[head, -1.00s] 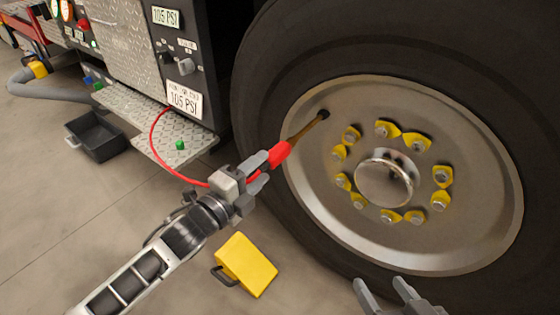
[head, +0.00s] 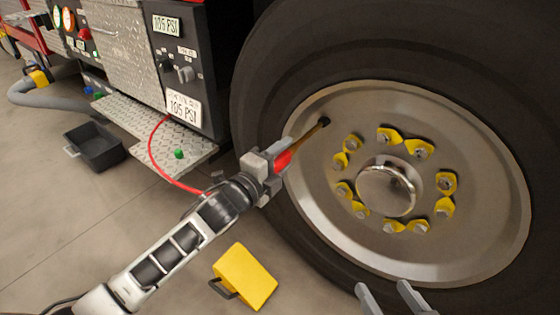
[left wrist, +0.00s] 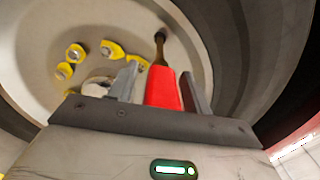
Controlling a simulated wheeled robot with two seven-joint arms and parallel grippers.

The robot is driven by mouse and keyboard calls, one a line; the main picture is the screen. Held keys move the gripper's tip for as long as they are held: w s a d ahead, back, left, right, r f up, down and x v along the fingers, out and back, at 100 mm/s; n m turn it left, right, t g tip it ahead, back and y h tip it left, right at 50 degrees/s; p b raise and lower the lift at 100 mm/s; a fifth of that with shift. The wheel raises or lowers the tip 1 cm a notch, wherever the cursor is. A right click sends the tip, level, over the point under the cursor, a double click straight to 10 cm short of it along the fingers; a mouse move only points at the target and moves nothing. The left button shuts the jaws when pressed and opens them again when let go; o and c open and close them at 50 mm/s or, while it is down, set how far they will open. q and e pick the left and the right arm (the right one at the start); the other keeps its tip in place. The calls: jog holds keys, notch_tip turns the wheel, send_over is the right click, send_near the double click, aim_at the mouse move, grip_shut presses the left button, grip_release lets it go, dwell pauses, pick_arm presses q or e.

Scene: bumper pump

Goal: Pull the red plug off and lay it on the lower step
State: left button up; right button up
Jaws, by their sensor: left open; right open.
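The red plug (head: 283,158) sits on the end of a brass valve stem (head: 309,133) that comes out of the wheel rim. A red hose (head: 153,157) runs from the truck's side down toward it. My left gripper (head: 279,155) is open with its fingers on either side of the plug. In the left wrist view the red plug (left wrist: 163,88) stands between the two open fingers, and I cannot tell whether they touch it. The lower step (head: 155,133) is a diamond-plate ledge under the panel. My right gripper (head: 384,292) is open and empty at the bottom edge.
A green cap (head: 179,153) is on the lower step. A yellow wheel chock (head: 245,276) lies on the floor below my left arm. A dark bin (head: 95,145) stands left of the step. The big tire (head: 262,120) fills the right side.

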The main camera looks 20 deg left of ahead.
pick_arm(q)
jog(key=shift+w+r, duration=0.1)
jog(key=shift+w, duration=0.15)
jog(key=shift+d+r, duration=0.1)
jog(key=shift+d, duration=0.05)
jog(key=shift+p, duration=0.45)
dwell(0.8)
grip_shut()
jog(key=shift+s, duration=0.15)
